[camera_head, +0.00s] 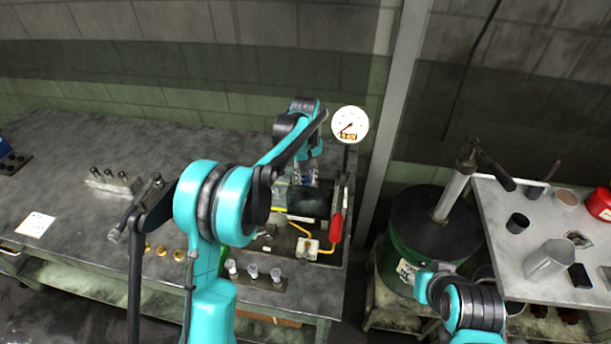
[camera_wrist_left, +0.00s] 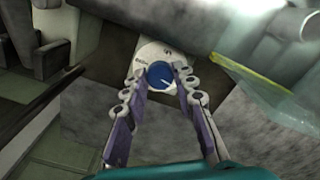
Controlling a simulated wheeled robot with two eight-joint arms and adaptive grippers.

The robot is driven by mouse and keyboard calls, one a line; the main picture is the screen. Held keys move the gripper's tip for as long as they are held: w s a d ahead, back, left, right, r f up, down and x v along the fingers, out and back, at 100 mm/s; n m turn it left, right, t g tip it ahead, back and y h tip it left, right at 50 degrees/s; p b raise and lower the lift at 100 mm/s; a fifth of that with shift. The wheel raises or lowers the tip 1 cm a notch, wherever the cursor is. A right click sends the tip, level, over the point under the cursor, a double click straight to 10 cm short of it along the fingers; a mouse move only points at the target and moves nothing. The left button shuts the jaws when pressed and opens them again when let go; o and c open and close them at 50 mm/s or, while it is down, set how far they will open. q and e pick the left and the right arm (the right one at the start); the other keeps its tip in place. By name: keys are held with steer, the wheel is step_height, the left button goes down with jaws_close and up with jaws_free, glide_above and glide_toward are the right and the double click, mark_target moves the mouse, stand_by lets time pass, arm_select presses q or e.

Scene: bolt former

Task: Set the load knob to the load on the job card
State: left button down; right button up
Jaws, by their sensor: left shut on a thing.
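The load knob (camera_wrist_left: 160,75) is a round blue knob with a pale pointer line, set on a white dial plate (camera_wrist_left: 151,52) with dark markings too small to read. My left gripper (camera_wrist_left: 162,72) has its two fingers on either side of the knob and is shut on it. In the head view my left gripper (camera_head: 304,176) reaches down at the machine, and the knob is hidden there. A job card (camera_head: 36,224), white with print too small to read, lies on the bench at the left. My right arm shows at the lower right, but its gripper is not visible.
A round gauge (camera_head: 349,123) stands behind the machine, with a red-handled lever (camera_head: 336,228) in front. A rack of small cups (camera_head: 254,274) sits at the bench's front. A green drum (camera_head: 425,235) and a side table (camera_head: 540,283) with cups stand at the right.

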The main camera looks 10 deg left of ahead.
mark_target(305, 180)
arm_select(q)
steer(key=m+p, duration=0.1)
steer(key=m, duration=0.3)
steer(key=shift+p, duration=0.35)
steer(key=m+p, duration=0.1)
steer(key=m, duration=0.4)
steer(key=shift+m, duration=0.3)
steer(key=c, duration=1.2)
jaws_free()
step_height(305, 180, up, 12)
